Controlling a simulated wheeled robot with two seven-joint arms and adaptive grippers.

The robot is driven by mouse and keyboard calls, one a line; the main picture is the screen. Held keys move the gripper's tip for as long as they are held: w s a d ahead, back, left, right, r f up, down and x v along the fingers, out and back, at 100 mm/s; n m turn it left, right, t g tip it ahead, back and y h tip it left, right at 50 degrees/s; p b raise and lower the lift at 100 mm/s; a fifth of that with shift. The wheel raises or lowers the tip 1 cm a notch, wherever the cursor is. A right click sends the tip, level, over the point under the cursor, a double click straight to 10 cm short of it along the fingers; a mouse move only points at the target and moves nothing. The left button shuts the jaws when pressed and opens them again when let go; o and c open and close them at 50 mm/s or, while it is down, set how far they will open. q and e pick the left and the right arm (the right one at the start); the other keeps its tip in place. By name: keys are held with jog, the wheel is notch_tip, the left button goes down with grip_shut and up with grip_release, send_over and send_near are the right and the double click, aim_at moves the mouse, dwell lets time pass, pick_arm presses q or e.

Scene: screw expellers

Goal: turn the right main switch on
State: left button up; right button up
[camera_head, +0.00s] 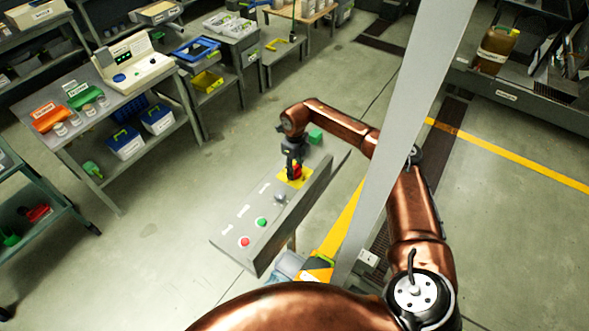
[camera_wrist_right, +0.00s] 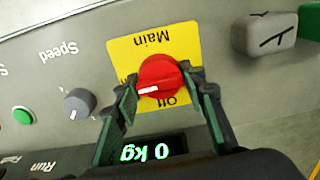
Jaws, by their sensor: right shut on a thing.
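The main switch is a red rotary knob (camera_wrist_right: 160,78) on a yellow plate (camera_wrist_right: 126,48) marked "Main" and "Off", upside down in the right wrist view. The knob's white mark points to the left in that view, at its lower left side. My right gripper (camera_wrist_right: 166,92) has its two green fingers on either side of the red knob and is shut on it. In the head view the right gripper (camera_head: 294,166) comes down on the red knob (camera_head: 296,173) at the far end of the grey control panel (camera_head: 235,212). My left gripper is not in view.
The panel also carries a grey speed knob (camera_wrist_right: 77,103), a green button (camera_wrist_right: 22,115), a red button (camera_head: 245,241) and a lit display reading "0 kg" (camera_wrist_right: 150,153). A grey block (camera_wrist_right: 264,34) stands beside the yellow plate. Open floor lies left of the panel.

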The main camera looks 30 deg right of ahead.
aim_at(295, 169)
jog(key=shift+m, duration=0.4)
jog(key=o, duration=1.2)
jog(key=shift+c, duration=0.2)
jog(key=shift+r, duration=0.2)
notch_tip(295, 169, up, 12)
jog(key=shift+f, duration=0.2)
jog(key=shift+r, duration=0.1)
